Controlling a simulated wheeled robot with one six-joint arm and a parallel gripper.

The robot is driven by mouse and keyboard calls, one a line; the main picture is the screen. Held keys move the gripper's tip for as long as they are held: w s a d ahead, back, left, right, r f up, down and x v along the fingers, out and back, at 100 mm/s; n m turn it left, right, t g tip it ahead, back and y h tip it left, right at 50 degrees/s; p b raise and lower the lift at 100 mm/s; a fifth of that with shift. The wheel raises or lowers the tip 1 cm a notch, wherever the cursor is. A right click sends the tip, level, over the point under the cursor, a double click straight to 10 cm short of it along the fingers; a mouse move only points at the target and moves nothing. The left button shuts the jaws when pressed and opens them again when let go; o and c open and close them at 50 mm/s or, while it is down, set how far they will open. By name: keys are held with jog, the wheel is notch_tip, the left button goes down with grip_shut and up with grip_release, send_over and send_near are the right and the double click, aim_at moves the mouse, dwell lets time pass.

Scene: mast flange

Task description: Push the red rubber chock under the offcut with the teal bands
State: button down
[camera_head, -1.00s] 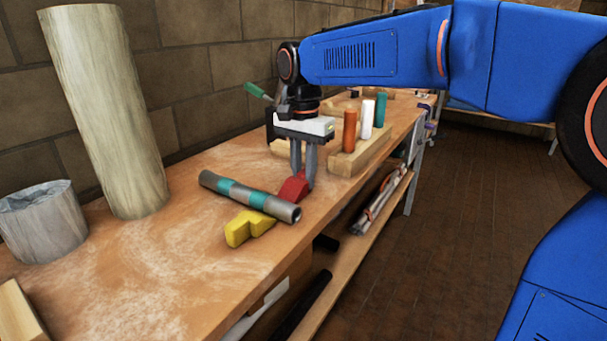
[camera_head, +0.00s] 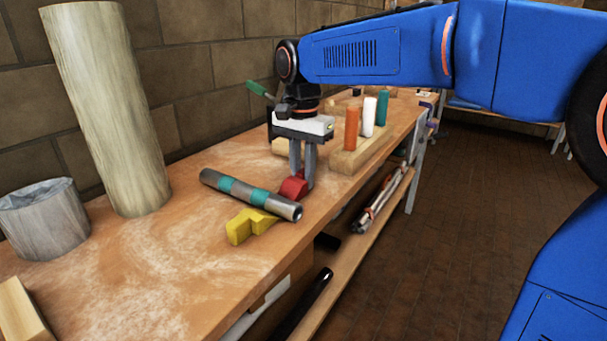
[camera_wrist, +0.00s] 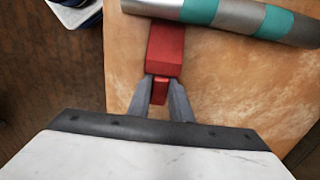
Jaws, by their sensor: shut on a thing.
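The offcut with the teal bands (camera_head: 240,190) is a grey metal tube lying across the bench. It also crosses the top of the wrist view (camera_wrist: 228,14). The red rubber chock (camera_head: 294,188) lies on the bench against the far side of the tube. In the wrist view the chock (camera_wrist: 165,50) points at the tube, and its front end meets the tube's edge; whether it reaches beneath is hidden. My gripper (camera_head: 303,178) is shut on the chock's rear end, as the wrist view shows (camera_wrist: 160,88). A yellow chock (camera_head: 248,226) touches the tube's near side.
A wooden block (camera_head: 362,155) with orange, white and teal cylinders stands just beyond my gripper. A tall pale column (camera_head: 108,110) and a grey bucket (camera_head: 44,220) stand at the left. The bench's front edge is close on the right.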

jog(key=shift+s+a, duration=0.35)
jog(key=shift+s, duration=0.1)
dwell(0.5)
jog(key=c, duration=1.5)
grip_release()
jog(key=shift+c, duration=0.2)
jog(key=shift+r, duration=0.1)
notch_tip(320, 180, up, 17)
jog(key=shift+r, duration=0.1)
jog(key=s+d+f+n+t, duration=0.2)
jog(key=s+d+f+n, duration=0.1)
jog(key=s+d+f, duration=0.8)
jog(key=s+d+f+n+t, duration=0.2)
jog(key=s+d+f+n, duration=0.2)
jog(key=s+d+f, duration=0.8)
notch_tip(320, 180, down, 7)
jog(key=shift+s+d+f+n+t, duration=0.15)
jog(key=shift+s+d+n+t, duration=0.2)
jog(key=shift+d, duration=0.55)
